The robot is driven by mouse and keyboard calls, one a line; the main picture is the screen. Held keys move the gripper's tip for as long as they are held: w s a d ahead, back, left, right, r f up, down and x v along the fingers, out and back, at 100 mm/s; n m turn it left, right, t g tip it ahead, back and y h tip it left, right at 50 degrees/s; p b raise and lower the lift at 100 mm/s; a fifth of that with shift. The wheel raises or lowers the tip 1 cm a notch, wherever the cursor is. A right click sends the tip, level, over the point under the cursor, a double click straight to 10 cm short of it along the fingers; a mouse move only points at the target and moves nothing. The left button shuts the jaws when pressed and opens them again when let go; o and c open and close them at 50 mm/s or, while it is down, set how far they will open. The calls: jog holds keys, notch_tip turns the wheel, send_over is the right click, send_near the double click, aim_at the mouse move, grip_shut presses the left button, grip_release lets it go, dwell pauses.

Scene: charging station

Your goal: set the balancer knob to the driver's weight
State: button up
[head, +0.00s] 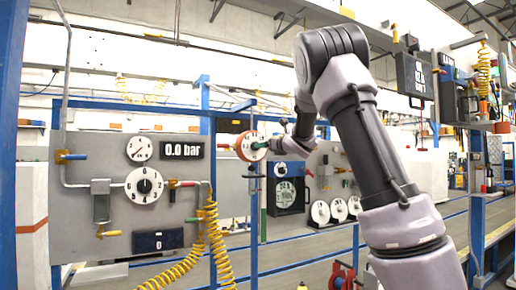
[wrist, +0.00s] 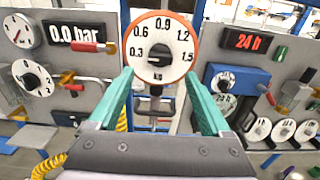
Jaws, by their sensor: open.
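The balancer knob is a black grip at the centre of a white, orange-rimmed dial (wrist: 157,51) marked 0.3 to 1.5 kg. Its black bar lies roughly level; I cannot tell its exact setting. In the head view the dial (head: 249,146) is seen from the side, left of my wrist. My gripper (wrist: 158,73) is open, its teal fingers spread on either side of the dial's lower half, with nothing held between them. In the head view my gripper (head: 277,144) is small beside the dial. I cannot identify the driver or read its weight.
On the left is a grey panel with a 0.0 bar display (head: 182,147), a numbered knob (head: 144,185) and yellow coiled hoses (head: 213,235). To the right stand a red 24 b display (wrist: 246,41), a blue-framed dark dial box (wrist: 228,88) and several white round dials (wrist: 283,130).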

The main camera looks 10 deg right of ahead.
jog(key=x, duration=0.7)
jog(key=shift+w, duration=0.15)
grip_shut()
jog(key=shift+m, duration=0.4)
jog(key=m, duration=2.5)
jog(key=shift+f+m, duration=0.15)
jog(key=shift+m, duration=0.25)
